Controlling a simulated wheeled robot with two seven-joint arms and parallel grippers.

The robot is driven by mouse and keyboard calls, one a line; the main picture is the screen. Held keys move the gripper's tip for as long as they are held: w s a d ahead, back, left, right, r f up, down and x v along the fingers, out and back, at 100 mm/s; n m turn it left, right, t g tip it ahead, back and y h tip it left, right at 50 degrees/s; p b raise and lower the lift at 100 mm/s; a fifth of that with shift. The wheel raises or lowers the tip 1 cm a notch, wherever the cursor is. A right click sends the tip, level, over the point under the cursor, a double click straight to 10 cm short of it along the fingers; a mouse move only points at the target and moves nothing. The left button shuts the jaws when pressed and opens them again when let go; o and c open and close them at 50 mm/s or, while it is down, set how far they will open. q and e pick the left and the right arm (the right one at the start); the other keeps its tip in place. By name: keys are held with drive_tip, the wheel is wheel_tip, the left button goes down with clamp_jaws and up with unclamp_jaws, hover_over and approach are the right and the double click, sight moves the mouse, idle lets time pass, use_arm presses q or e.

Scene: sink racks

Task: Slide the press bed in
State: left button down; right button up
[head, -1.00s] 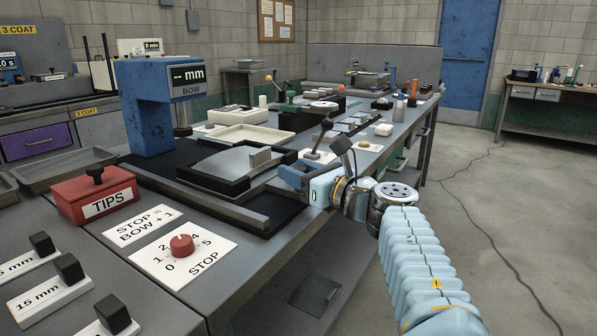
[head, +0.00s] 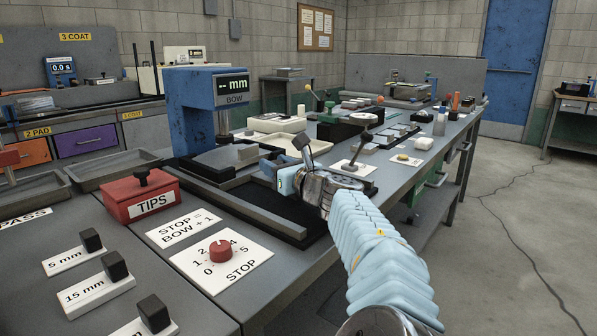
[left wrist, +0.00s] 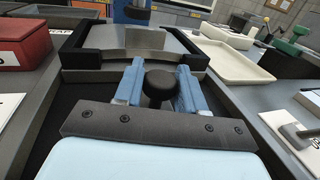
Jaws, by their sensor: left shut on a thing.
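The press bed is a dark sliding tray with a grey plate (head: 212,162) and a small grey block at its near end. In the left wrist view the bed's grey plate (left wrist: 150,40) is ahead of the fingers. My left gripper (head: 277,172) is at the near end of the bed. In the left wrist view its two blue fingers (left wrist: 158,88) are shut on the bed's round black knob (left wrist: 160,83), one on each side. My right gripper is not in view.
Grey rails (head: 235,200) run on a black mat beside the bed. A red TIPS box (head: 140,197) and a STOP dial (head: 221,251) stand at the front left. A cream tray (head: 273,142) lies behind the bed.

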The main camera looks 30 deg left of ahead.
use_arm(q)
drive_tip(key=a, duration=0.3)
drive_tip(key=shift+w, duration=0.2)
drive_tip(key=shift+a, duration=0.25)
drive_tip(key=shift+r, duration=0.1)
drive_tip(key=c, duration=1.1)
unclamp_jaws()
drive_tip(key=o, duration=0.3)
drive_tip(key=shift+a, duration=0.15)
drive_tip(key=shift+o, duration=0.2)
drive_tip(key=shift+d, duration=0.4)
drive_tip(key=v, duration=1.3)
drive_tip(key=shift+s, duration=0.1)
